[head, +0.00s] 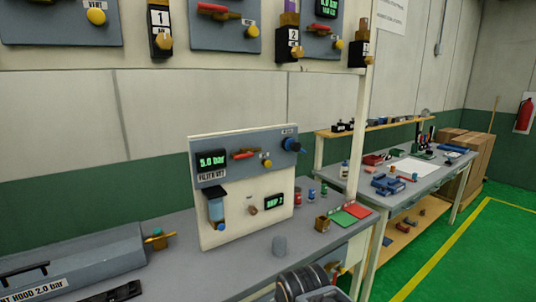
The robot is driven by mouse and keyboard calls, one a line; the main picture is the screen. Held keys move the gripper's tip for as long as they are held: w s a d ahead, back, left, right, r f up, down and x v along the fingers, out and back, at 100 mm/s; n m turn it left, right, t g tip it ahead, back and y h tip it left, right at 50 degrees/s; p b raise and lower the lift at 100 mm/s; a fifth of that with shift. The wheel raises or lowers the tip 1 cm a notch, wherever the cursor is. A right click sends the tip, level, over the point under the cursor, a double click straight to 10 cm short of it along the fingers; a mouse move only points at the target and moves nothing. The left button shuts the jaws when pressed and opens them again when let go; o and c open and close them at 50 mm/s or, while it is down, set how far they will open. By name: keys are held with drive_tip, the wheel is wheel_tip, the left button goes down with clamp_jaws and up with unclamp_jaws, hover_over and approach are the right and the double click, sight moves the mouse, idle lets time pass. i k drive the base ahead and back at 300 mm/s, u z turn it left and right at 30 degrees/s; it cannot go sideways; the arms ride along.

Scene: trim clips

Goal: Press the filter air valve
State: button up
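The filter panel (232,240) stands upright on the grey bench in the head view, a cream board with a blue-grey strip across its top. The strip has a green-lit display (211,160) reading 5.0 bar over a filter label. A red-handled valve (244,154) lies about level beside it, with a yellow knob (267,163) to its lower right. A blue knob (292,145) sits at the right end. Below are a clear filter bowl (216,210) and a second display (274,202). My gripper's fingers do not show; dark rounded arm parts are at the bottom edge.
Similar panels with yellow knobs (96,16) hang above. A grey hood (70,262) lies at left. Open green floor (480,240) lies at right.

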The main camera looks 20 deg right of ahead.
sight(249, 154)
drive_tip(key=u, duration=0.2)
drive_tip(key=i, duration=0.65)
drive_tip(key=u, duration=0.5)
